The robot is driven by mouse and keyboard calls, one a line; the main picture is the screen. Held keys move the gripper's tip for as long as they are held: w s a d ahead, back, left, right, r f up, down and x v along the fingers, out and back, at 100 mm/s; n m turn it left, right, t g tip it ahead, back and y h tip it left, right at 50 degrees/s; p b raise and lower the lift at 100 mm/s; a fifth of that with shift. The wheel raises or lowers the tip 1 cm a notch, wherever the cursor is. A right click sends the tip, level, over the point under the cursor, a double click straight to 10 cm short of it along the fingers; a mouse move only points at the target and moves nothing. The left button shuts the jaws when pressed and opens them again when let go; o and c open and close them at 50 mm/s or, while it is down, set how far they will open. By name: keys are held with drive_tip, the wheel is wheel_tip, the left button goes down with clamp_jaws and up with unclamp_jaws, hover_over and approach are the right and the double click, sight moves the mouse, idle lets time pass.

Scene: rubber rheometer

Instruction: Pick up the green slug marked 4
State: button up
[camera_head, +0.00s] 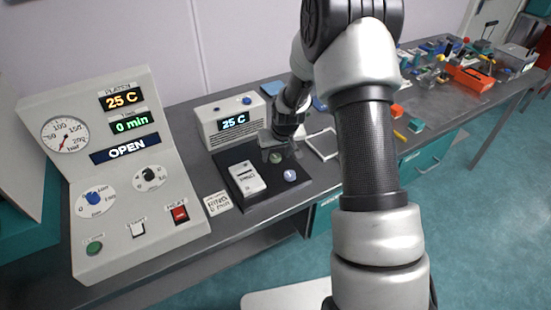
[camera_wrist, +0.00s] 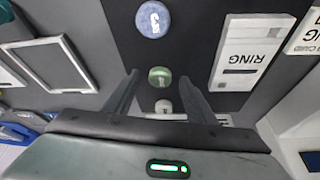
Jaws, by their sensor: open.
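The green slug (camera_wrist: 160,77) is a small round disc with a dark mark too small to read surely. It lies on the dark mat (camera_wrist: 190,40), and in the head view it shows just below my gripper (camera_head: 275,157). My gripper (camera_wrist: 159,78) is open, its two fingers on either side of the green slug in the wrist view. I cannot tell whether the fingertips are down at its height. A pale slug (camera_wrist: 163,107) shows between the fingers, nearer the palm. A blue-grey slug (camera_wrist: 153,19) lies farther out, beyond the fingertips.
A white block lettered RING (camera_wrist: 248,55) lies on the mat beside the slugs. A white device reading 25 C (camera_head: 233,122) stands behind the mat. A white frame (camera_head: 322,144) lies to the right. The large console (camera_head: 125,180) stands at left.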

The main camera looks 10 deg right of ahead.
drive_tip(key=shift+f, duration=0.1)
drive_tip(key=c, duration=1.1)
